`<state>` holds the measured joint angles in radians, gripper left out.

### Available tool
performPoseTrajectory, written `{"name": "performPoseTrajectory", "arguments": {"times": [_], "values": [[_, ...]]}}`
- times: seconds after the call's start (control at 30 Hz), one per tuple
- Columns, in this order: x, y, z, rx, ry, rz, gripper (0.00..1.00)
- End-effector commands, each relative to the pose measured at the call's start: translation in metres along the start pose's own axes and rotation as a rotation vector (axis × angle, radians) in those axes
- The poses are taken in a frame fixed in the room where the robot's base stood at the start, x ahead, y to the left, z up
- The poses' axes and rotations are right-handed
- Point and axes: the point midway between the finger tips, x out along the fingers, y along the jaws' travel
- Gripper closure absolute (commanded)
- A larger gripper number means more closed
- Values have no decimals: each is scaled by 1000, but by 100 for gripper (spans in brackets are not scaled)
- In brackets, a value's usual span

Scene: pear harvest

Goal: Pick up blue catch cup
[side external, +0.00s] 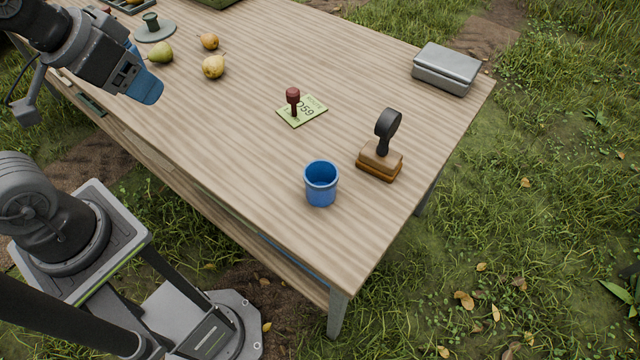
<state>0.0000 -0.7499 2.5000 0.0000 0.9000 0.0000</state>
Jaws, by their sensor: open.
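The blue catch cup (321,186) stands upright on the wooden table near its front right corner. Its open top faces up and its inside looks empty. My gripper (150,92), with blue fingers, is at the upper left, above the table's near left edge. It is open, with nothing seen between its fingers, and is well apart from the cup.
A wooden stamp (380,160) with a black handle stands right of the cup. A green card (312,112) bears a small red-topped stamper (293,100). A metal box (446,70) sits at the far right corner. Pears, including a yellow one (213,67), lie at the left. The middle of the table (220,130) is clear.

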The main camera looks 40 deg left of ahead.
Motion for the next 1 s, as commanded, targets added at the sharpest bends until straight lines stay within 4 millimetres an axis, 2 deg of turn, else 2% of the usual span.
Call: {"name": "performPoseTrajectory", "arguments": {"times": [0.07,0.47,0.77,0.87,1.0], "values": [[0,0,0,0,0,0,39],[0,0,0,0,0,0,2],[1,2,-5,41,-11,5,2],[7,8,-18,163,-44,20,2],[25,26,-46,460,-114,64,2]]}}
